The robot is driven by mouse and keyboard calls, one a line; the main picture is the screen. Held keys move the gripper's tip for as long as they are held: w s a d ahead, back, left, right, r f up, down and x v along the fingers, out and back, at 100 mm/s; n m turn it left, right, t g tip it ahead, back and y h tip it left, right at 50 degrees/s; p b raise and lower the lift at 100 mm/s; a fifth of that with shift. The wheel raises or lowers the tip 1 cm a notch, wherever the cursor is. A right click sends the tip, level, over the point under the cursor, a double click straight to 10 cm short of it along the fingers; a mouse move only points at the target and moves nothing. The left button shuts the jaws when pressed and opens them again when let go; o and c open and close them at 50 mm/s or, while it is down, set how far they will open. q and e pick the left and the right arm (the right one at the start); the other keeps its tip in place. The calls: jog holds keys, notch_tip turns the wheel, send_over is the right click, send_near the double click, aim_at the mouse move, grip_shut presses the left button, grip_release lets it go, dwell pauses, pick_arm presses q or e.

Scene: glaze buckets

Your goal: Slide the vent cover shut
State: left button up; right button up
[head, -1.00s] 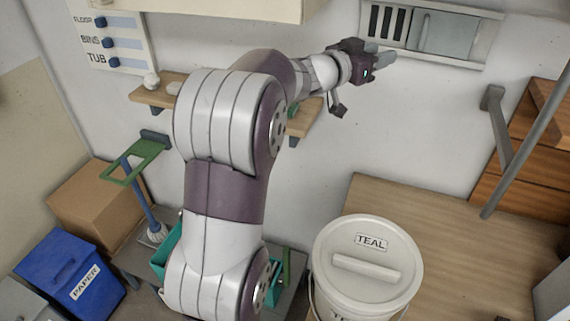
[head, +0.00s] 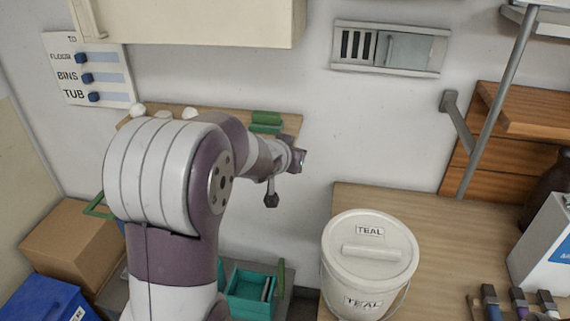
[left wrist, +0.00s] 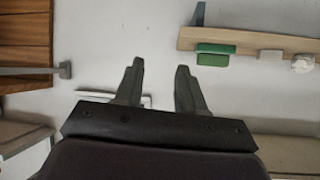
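The vent (head: 439,68) is a grey metal frame high on the wall in the head view. Dark slots (head: 357,45) show uncovered at its left; the flat grey cover (head: 408,52) fills the right part. My left gripper (head: 303,161) is below and left of the vent, clear of it. In the left wrist view its two fingers (left wrist: 160,68) are apart with nothing between them. That view is upside down, and a pale edge, apparently the vent frame (left wrist: 90,95), is mostly hidden behind the gripper. My right gripper is not in view.
A shelf (head: 190,112) with green blocks (head: 266,121) is behind my left arm. A cabinet (head: 190,25) hangs left of the vent. A white bucket labelled TEAL (head: 369,250) stands on the wooden bench (head: 440,225). A grey post (head: 497,100) rises at right. Wall between gripper and vent is clear.

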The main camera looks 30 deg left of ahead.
pick_arm(q)
jog(key=shift+s+d+f+g, duration=0.15)
jog(key=shift+s+f+g, duration=0.15)
jog(key=shift+s+f, duration=0.45)
jog(key=shift+w, duration=0.2)
